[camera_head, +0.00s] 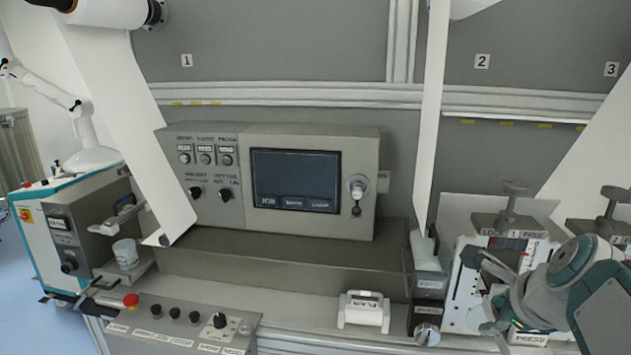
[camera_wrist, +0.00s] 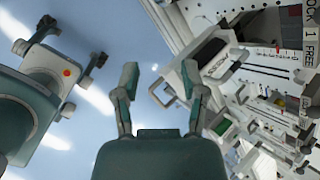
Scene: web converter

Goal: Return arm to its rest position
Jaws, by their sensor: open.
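My gripper (camera_head: 487,292) is at the lower right of the head view, in front of the white station plate marked "1 FREE" (camera_head: 513,244). My teal and grey arm reaches in from the right edge. In the wrist view, the two fingers of my gripper (camera_wrist: 160,76) stand apart with nothing between them. Pale blue floor shows behind them. The fingertips partly overlap the station in the head view; I cannot tell whether they touch it.
A grey console with a dark screen (camera_head: 296,180) stands mid-view. A control panel (camera_head: 180,325) with a red button is at lower left. A white block (camera_head: 363,311) sits on the ledge left of my gripper. A white web (camera_head: 431,120) hangs nearby.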

